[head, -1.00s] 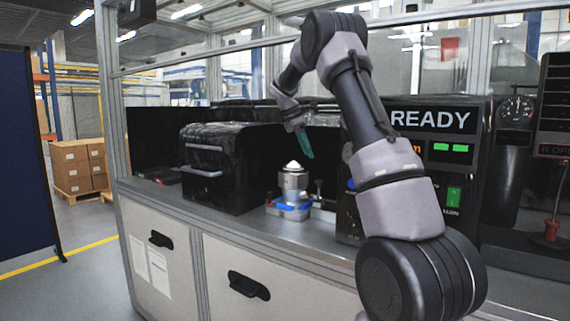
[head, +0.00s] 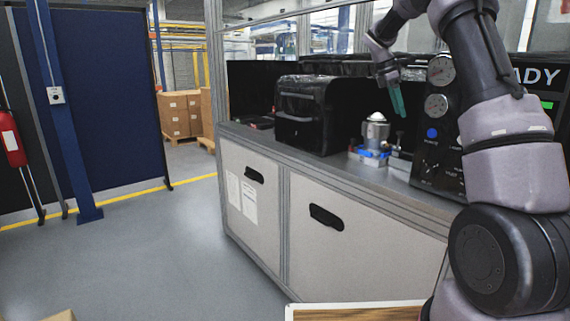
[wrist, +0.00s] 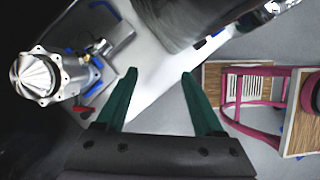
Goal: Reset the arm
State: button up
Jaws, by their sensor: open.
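My arm is raised at the right of the head view, bent over the workbench. My gripper (wrist: 158,95) has two green fingers, spread apart with nothing between them in the wrist view. In the head view my gripper (head: 397,100) hangs above the counter, close to the machined housing. The housing (head: 375,132) is a silvery metal part with a conical top, seated upright on a blue fixture (head: 370,156). In the wrist view the housing (wrist: 40,75) lies to the left of the fingers, apart from them.
A black machine box (head: 305,115) stands on the counter left of the housing. A control panel with gauges (head: 438,105) stands to the right. A pink-framed wooden item (wrist: 265,100) shows at right in the wrist view. The grey floor (head: 165,255) at left is clear.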

jog(key=s+a+r+m+t+y, duration=0.1)
jog(key=s+a+r+m, duration=0.15)
jog(key=s, duration=0.45)
jog(key=s+a+r+m+t+y, duration=0.2)
jog(key=s+r+m, duration=0.2)
jog(key=s, duration=0.3)
jog(key=s+a+r+m+t+y, duration=0.1)
jog(key=s+a+r+m, duration=0.25)
jog(key=s, duration=0.25)
jog(key=s+a+f+m+t+y, duration=0.1)
jog(key=s+a+f+m+t, duration=0.1)
jog(key=s+m, duration=0.3)
jog(key=s+a+f+m+t+y, duration=0.1)
jog(key=s+m, duration=0.4)
jog(key=s, duration=0.8)
jog(key=shift+a+f+m+t+y, duration=0.35)
jog(key=shift+a+f, duration=0.25)
jog(key=shift+a, duration=0.4)
jog(key=shift+d, duration=0.1)
